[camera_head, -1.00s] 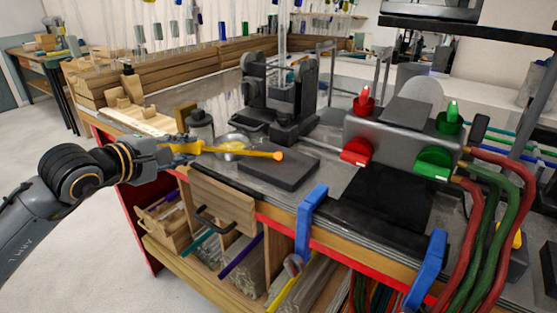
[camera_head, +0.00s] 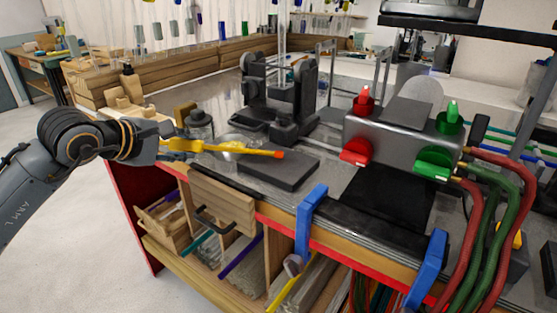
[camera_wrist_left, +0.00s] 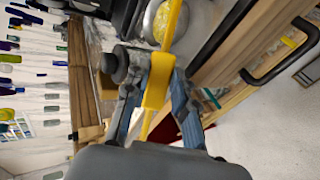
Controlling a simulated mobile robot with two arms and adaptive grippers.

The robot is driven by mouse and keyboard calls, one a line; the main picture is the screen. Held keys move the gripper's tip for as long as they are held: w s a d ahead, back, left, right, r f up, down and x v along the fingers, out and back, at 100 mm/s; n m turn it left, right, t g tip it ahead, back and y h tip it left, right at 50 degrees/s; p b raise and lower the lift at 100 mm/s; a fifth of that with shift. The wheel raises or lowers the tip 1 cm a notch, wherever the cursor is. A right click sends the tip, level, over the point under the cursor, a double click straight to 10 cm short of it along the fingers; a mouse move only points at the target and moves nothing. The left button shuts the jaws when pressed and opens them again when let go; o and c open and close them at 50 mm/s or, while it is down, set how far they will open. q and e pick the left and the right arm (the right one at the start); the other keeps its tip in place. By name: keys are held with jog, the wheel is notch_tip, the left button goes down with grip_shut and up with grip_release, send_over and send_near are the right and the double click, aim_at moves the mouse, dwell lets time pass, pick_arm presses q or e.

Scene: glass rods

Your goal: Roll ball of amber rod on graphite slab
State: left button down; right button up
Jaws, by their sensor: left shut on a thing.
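My left gripper (camera_head: 170,147) is shut on the amber rod (camera_head: 232,149), which it holds roughly level. The rod's rounded end glows orange-red and shows over the graphite slab (camera_head: 290,180), a dark flat block on the bench. Whether the ball touches the slab I cannot tell. In the left wrist view, the amber rod (camera_wrist_left: 170,30) runs up from between the fingers of my left gripper (camera_wrist_left: 157,85); its far end is out of the picture. My right gripper is not in view.
A metal bowl (camera_head: 237,140) stands behind the rod. A torch with red and green knobs (camera_head: 400,132) stands to the right, with a black roller stand (camera_head: 283,100) behind the slab. Blue clamps (camera_head: 311,215) grip the bench's front edge. A drawer (camera_head: 222,200) sits below.

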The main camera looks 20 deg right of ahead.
pick_arm(q)
notch_tip(320, 180, up, 7)
jog(key=p, duration=0.3)
dwell(0.4)
